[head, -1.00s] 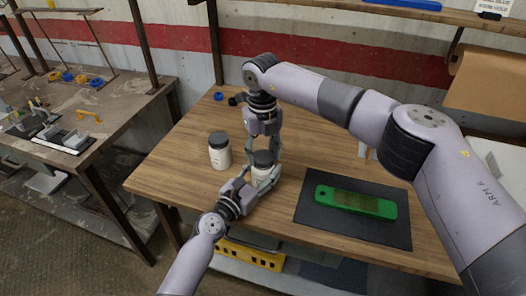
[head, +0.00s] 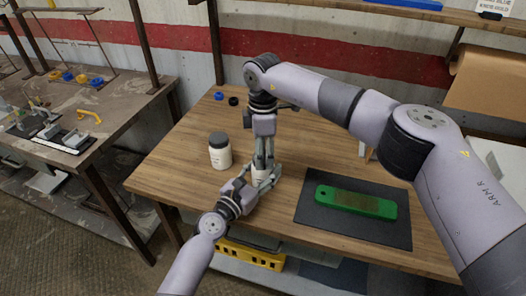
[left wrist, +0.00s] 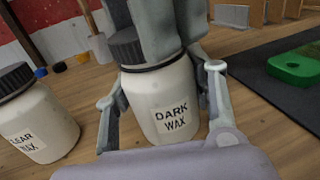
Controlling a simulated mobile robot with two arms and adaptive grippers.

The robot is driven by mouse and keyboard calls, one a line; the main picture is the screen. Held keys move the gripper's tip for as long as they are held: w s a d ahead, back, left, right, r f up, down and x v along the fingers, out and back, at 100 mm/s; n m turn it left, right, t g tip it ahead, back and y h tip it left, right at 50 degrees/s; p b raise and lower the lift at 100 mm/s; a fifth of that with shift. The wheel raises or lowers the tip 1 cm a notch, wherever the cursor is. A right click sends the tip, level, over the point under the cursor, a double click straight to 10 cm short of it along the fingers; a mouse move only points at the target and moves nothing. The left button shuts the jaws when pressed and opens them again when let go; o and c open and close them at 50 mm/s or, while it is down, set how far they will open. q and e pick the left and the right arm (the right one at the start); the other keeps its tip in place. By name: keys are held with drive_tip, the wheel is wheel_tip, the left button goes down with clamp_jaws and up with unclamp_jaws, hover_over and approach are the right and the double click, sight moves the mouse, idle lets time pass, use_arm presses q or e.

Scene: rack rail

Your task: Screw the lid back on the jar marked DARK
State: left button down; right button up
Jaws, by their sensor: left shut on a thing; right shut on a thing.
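The white jar marked DARK WAX (left wrist: 172,105) stands upright on the table in the left wrist view. In the head view only a little of this jar (head: 259,173) shows between the grippers. My left gripper (head: 262,181) is shut on the jar's body from the front, one finger on each side. My right gripper (head: 264,162) comes down from above and is shut on the black lid (left wrist: 124,47). The lid is at the jar's mouth, mostly hidden by the right fingers; I cannot tell how far it is threaded.
A second jar, marked CLEAR WAX (left wrist: 30,125), stands to the left with its black lid on; the head view shows it too (head: 220,155). A green block (head: 355,201) lies on a dark mat (head: 310,228) at right. Small blue (head: 219,96) and black (head: 234,101) rings lie behind.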

drive_tip(key=m, duration=0.7)
drive_tip(key=shift+w+m, duration=0.1)
drive_tip(key=shift+m, duration=0.2)
drive_tip(key=o, duration=0.8)
drive_tip(key=shift+c, duration=0.2)
drive_tip(key=shift+r, duration=0.1)
drive_tip(key=shift+r, duration=2.15)
drive_tip(key=shift+c, duration=0.3)
